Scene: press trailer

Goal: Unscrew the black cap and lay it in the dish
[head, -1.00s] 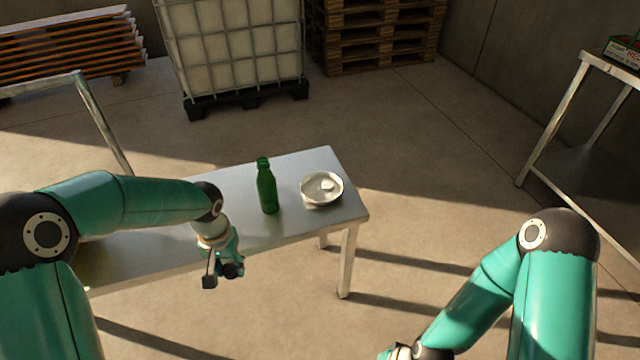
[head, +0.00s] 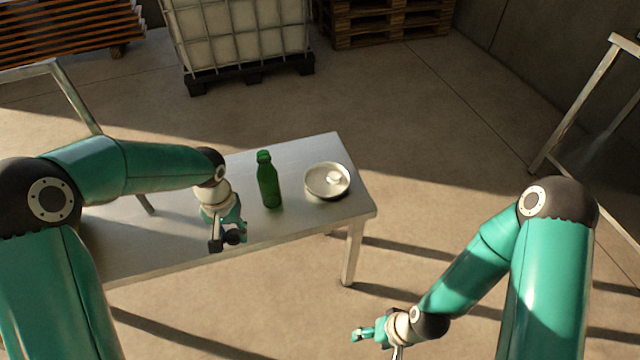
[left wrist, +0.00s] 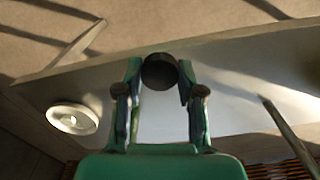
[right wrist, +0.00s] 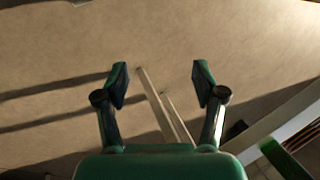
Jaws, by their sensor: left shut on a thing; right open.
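A green bottle (head: 269,182) stands upright on the metal table, and no black cap shows on its top. The dish (head: 313,190) is a shallow pale bowl right of the bottle, with a small white thing in it; it also shows in the left wrist view (left wrist: 55,119). My left gripper (head: 226,242) is at the table's front edge, left of and nearer than the bottle. It is shut on a round black cap (left wrist: 159,71), seen between its fingertips (left wrist: 159,80). My right gripper (head: 364,333) is open and empty, low over the floor; its spread fingers show in the right wrist view (right wrist: 160,84).
The metal table (head: 300,150) is clear around the bottle and dish. A caged white tank (head: 240,35) and wooden pallets (head: 385,22) stand behind on the floor. Another metal frame table (head: 590,105) is at the right. Open floor lies between the tables.

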